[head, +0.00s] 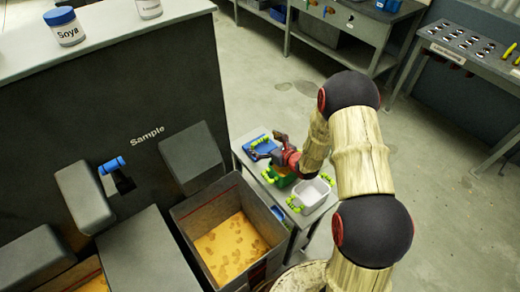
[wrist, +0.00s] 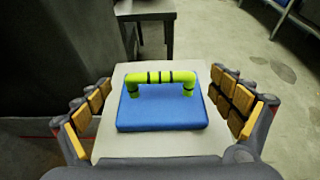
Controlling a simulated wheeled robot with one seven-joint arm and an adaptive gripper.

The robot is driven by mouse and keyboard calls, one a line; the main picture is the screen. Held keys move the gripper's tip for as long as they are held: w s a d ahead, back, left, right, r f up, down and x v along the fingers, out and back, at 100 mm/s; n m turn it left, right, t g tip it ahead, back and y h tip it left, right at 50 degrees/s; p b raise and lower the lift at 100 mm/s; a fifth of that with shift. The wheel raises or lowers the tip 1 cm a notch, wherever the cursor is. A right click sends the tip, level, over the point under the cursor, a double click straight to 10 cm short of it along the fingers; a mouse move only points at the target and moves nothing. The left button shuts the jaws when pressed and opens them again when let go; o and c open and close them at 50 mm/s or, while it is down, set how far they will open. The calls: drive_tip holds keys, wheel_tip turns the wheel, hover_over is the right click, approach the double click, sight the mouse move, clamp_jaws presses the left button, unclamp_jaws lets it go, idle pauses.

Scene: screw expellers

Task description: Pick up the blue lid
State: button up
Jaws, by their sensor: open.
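The blue lid (wrist: 163,112) is a flat blue square with a raised yellow-green handle (wrist: 160,77) banded in black. It lies on a small light-topped table (wrist: 112,143) in the wrist view. In the head view the blue lid (head: 262,147) is at the far left of that table, beside my gripper (head: 284,140). In the wrist view my gripper (wrist: 163,113) is open, with one finger on each side of the lid and handle. No contact between the fingers and the lid is visible.
A green box (head: 283,179) and a white open container (head: 309,193), both with yellow-green handles, stand on the same table. Clear floor (head: 280,85) lies behind.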

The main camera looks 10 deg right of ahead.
drive_tip(key=shift+w+a+f, duration=0.15)
drive_tip(key=shift+w, duration=0.15)
drive_tip(key=shift+c, duration=1)
drive_tip(key=c, duration=1)
drive_tip(key=shift+c, duration=0.5)
